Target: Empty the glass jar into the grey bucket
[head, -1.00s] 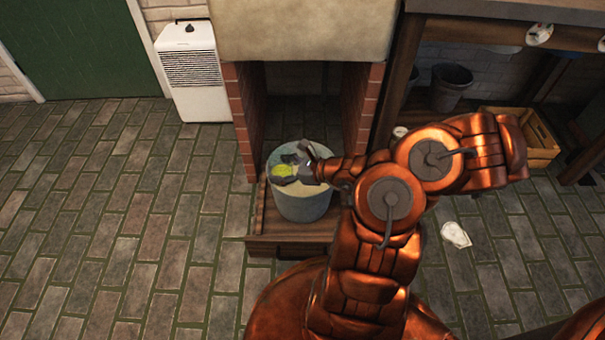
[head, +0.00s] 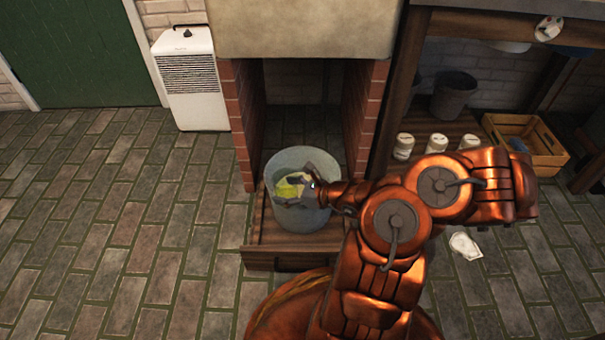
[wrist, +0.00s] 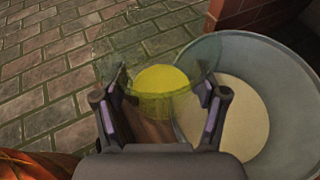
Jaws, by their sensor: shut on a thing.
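The glass jar (wrist: 119,72) is clear, with a yellow mass (wrist: 163,80) inside. My gripper (wrist: 162,100) is shut on the jar, one finger on each side. The grey bucket (wrist: 190,62) stands to the right in the wrist view, with a pale round surface inside, and the jar overlaps its left rim there. In the head view the bucket (head: 290,222) sits on a wooden base before the brick fireplace. There my gripper (head: 308,188) and the yellow mass show against its opening. The jar's exact height over the rim is unclear.
Brick walls (head: 240,120) of the fireplace stand on both sides behind the bucket. A white heater (head: 190,85) stands at the back left. A dark bucket (head: 453,95), white containers (head: 437,146) and a wooden crate (head: 535,135) are at right. The left floor is clear.

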